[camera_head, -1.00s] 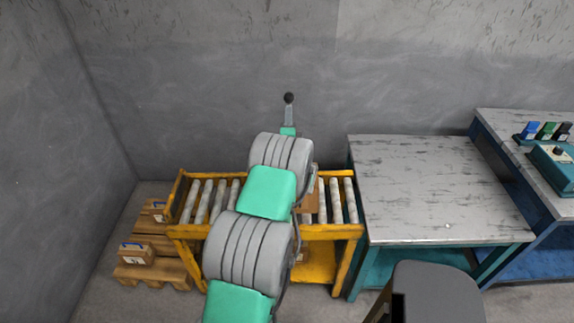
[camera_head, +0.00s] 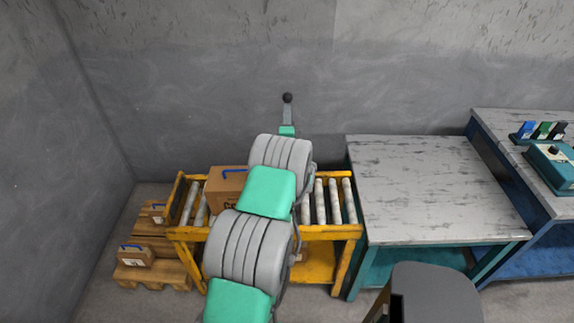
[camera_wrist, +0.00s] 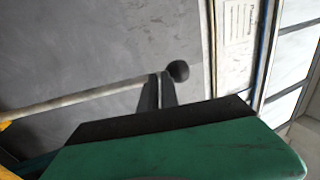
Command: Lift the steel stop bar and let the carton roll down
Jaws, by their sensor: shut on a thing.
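The carton (camera_head: 228,183) is brown with a blue mark on top. It sits on the rollers towards the left end of the conveyor, its right part hidden by my arm. The steel stop bar (camera_wrist: 90,96) shows in the wrist view as a pale thin rod with a black ball knob (camera_wrist: 178,70) at its end. My gripper (camera_wrist: 160,84) is shut on the bar just beside the knob. In the head view my gripper (camera_head: 288,106) is behind the conveyor with the knob at its tip; the rest of the bar is hidden there.
The yellow roller conveyor (camera_head: 330,232) has bare rollers to the right of my arm. A pallet (camera_head: 150,273) with small boxes stands at its left. A grey-topped table (camera_head: 430,190) adjoins on the right, mostly clear. Walls stand behind and at left.

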